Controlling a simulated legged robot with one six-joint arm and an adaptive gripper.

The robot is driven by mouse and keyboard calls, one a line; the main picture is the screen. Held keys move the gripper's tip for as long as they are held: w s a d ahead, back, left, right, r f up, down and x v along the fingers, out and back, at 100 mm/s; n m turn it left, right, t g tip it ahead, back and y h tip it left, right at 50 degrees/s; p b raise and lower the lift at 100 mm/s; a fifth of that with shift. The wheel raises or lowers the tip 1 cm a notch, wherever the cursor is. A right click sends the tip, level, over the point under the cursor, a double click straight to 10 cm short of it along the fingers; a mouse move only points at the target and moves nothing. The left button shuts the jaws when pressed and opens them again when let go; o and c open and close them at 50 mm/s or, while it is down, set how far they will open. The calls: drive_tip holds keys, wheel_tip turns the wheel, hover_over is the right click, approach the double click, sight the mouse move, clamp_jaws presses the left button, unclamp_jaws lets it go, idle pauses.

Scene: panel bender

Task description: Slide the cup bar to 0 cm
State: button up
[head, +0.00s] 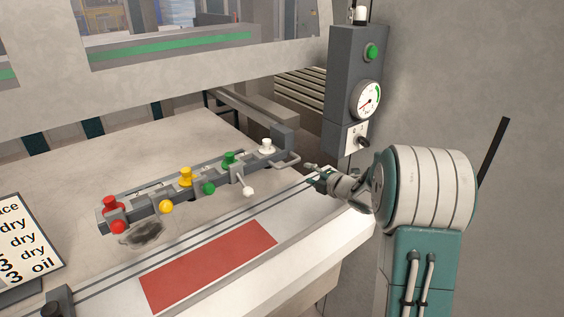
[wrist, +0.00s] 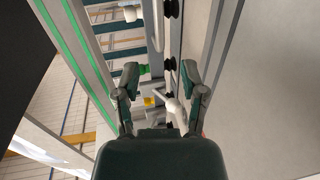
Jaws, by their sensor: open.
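The cup bar (head: 200,186) is a long grey bar lying across the pale table, with red, yellow, green and white cups along it and coloured knobs on its front side. At its right end is an upright grey block (head: 284,138) with a thin pale handle (head: 287,163) below it. My gripper (head: 311,172) is just right of this end, apart from the handle as far as I can tell. In the wrist view, my gripper (wrist: 160,78) is open, its two fingers spread. A white rod-like part (wrist: 176,112) shows between them, with nothing gripped. The bar's scale is too small to read.
A red plate (head: 208,265) lies on the table's front strip. A dark stain (head: 141,234) is below the bar's left end. A sign (head: 22,243) stands at the left edge. A grey control post with a gauge (head: 366,99) rises behind my gripper.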

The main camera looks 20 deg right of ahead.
sight(288, 165)
drive_tip(key=x, duration=1)
drive_tip(key=shift+w+a+f, duration=0.1)
drive_tip(key=shift+w+f, duration=0.05)
drive_tip(key=shift+w, duration=0.2)
clamp_jaws()
